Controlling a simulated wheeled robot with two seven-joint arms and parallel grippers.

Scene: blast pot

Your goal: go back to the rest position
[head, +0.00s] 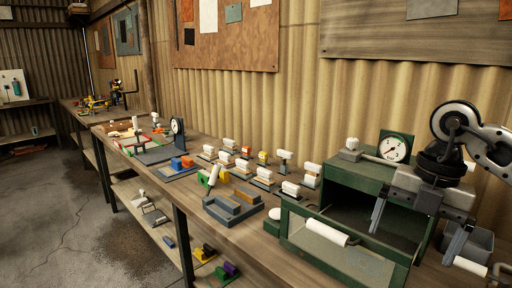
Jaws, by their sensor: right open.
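My right gripper (413,240) is at the right, pointing down with its two fingers spread apart and nothing between them. It hangs in front of the right part of a green box (352,181) on the workbench. I cannot tell whether it touches the box. The box's front flap (340,256) is folded down and open, with a white cylindrical handle on it. The inside of the box is dark. My left gripper is not in view.
The workbench (190,199) runs along the corrugated wall, with several small white-topped fixtures on it. A round gauge (394,149) stands on the green box. A grey bin (474,243) is right of the gripper. A lower shelf holds small parts. The concrete floor at left is clear.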

